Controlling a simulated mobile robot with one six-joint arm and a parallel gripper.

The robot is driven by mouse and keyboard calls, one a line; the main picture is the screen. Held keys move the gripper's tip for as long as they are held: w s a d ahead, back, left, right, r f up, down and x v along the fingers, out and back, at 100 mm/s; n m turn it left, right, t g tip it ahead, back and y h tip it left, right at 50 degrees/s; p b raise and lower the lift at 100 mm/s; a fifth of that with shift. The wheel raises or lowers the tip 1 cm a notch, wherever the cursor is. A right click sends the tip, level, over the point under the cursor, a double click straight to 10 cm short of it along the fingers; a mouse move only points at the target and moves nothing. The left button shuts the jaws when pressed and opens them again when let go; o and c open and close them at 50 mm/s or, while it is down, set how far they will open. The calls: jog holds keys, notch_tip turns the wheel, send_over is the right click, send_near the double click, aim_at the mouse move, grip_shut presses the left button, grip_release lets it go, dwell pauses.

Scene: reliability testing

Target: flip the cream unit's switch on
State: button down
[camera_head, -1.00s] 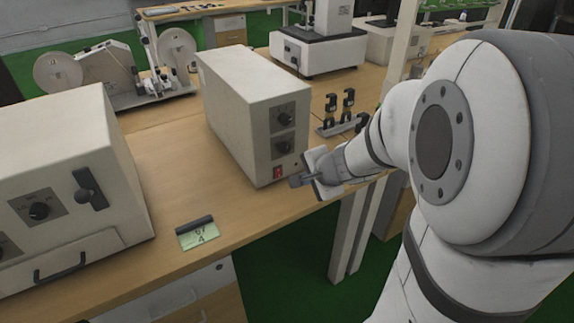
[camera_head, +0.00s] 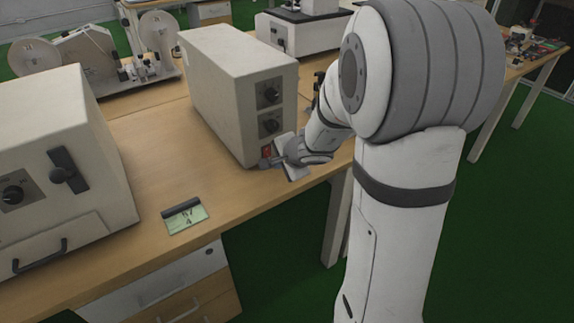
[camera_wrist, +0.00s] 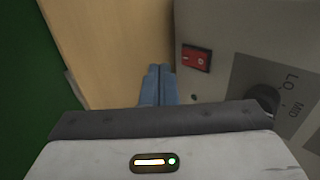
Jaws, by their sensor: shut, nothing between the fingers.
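The cream unit (camera_head: 222,85) stands upright on the wooden bench, with two dark knobs on its front panel. Its red rocker switch (camera_wrist: 196,59) sits low on that panel and shows plainly in the wrist view. In the head view the red switch (camera_head: 266,151) shows just above my fingertips. My gripper (camera_head: 265,163) is shut and empty, close to the panel's lower edge. In the wrist view its blue-grey fingers (camera_wrist: 158,84) are together, left of and below the switch in the picture. I cannot tell whether they touch the panel.
A larger cream cabinet (camera_head: 60,140) with a knob, latch and handle stands at the left. Reel equipment (camera_head: 100,60) and a white machine (camera_head: 300,32) stand behind. Bare bench (camera_head: 165,150) lies between the two cabinets.

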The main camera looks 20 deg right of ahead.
aim_at(267, 153)
jog(key=shift+w+a, duration=0.3)
jog(key=shift+w, duration=0.5)
jog(key=shift+w+a, duration=0.25)
jog(key=shift+w, duration=0.5)
jog(key=shift+f, duration=0.1)
jog(key=b, duration=0.2)
jog(key=shift+w+f+t+b, duration=0.15)
jog(key=shift+f+t+b, duration=0.15)
jog(key=shift+r+p, duration=0.4)
jog(key=shift+p, duration=0.1)
jog(key=shift+r, duration=0.1)
jog(key=shift+r+p, duration=0.6)
jog(key=shift+r, duration=0.15)
